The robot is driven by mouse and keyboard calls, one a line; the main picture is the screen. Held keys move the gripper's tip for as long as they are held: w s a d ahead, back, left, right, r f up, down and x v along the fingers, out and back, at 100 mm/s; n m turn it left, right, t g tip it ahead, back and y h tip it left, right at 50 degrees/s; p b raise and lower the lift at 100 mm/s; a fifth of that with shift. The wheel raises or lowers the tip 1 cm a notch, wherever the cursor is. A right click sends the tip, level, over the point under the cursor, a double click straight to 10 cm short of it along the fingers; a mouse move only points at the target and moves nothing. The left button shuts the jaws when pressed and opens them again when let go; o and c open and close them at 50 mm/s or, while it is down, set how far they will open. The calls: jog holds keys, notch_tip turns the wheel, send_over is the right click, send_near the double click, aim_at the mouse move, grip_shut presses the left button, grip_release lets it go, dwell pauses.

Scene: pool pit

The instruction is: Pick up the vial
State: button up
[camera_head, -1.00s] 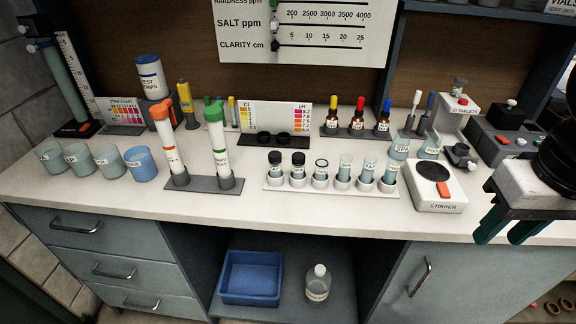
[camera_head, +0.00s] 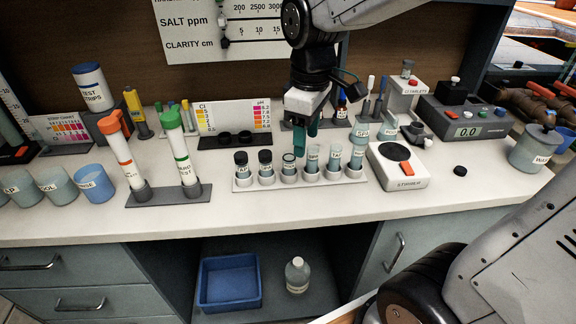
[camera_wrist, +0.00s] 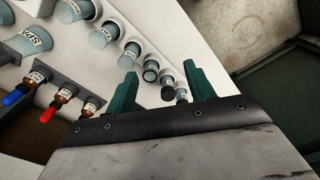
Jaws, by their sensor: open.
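A row of small clear vials with white labels stands upright in a white rack (camera_head: 243,184) on the counter. The two leftmost vials (camera_head: 241,161) (camera_head: 265,161) have black caps. The third vial (camera_head: 289,164) is uncapped with a dark rim, and the others to its right look open. My gripper (camera_head: 306,140) is open and empty, pointing down above and behind the middle of the row. In the wrist view my gripper (camera_wrist: 160,75) has its fingers spread, with the black-capped vial (camera_wrist: 168,92) and the uncapped vial (camera_wrist: 150,73) showing between them. No contact is visible.
Two tall tubes, orange-capped (camera_head: 122,150) and green-capped (camera_head: 181,147), stand left of the rack. Dropper bottles (camera_wrist: 67,93) and a colour chart (camera_head: 233,116) are behind. A strip of counter in front is clear.

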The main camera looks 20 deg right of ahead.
aim_at(290, 161)
jog(key=w+f+n, duration=0.1)
jog(key=w+f, duration=0.1)
jog(key=f, duration=0.1)
jog(key=w+f+n, duration=0.1)
jog(key=w+f, duration=0.1)
jog(key=f, duration=0.2)
jog(key=w+f+n, duration=0.1)
jog(key=w+f, duration=0.1)
jog(key=f, duration=0.2)
jog(key=shift+a+f, duration=0.15)
jog(key=shift+a, duration=0.2)
jog(key=c, duration=1)
